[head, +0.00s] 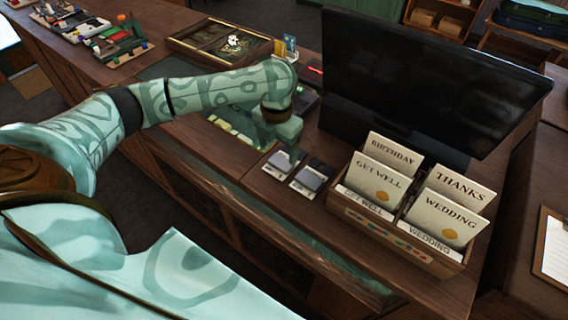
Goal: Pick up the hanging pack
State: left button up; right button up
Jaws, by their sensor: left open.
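Two small flat packs lie side by side on the wooden counter (215,145), each with a pale card and a grey front. The left pack (277,168) is partly behind my gripper's fingers, and the right pack (309,180) is clear of them. I cannot tell which one is the hanging pack; none is seen hanging. My left gripper (293,157) is open, pointing down over the left pack's far edge. Whether it touches the pack cannot be told. My right gripper is out of view.
A wooden card box (395,236) with greeting cards stands just right of the packs. A large dark monitor (425,80) rises behind. A framed tray (225,42) and small tool racks (118,45) are farther left. A clipboard (553,247) lies at far right.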

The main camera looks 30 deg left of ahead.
aim_at(280, 162)
pick_arm(q)
jog(key=shift+f, duration=0.25)
jog(key=f, duration=0.1)
jog(key=f+b, duration=0.1)
jog(key=f, duration=0.3)
jog(key=shift+w+d+b, duration=0.15)
jog(key=shift+w+b, duration=0.1)
jog(key=shift+b, duration=0.15)
jog(key=shift+r, duration=0.1)
jog(key=shift+c, duration=0.9)
jog(key=c, duration=0.6)
jog(key=shift+o, duration=0.2)
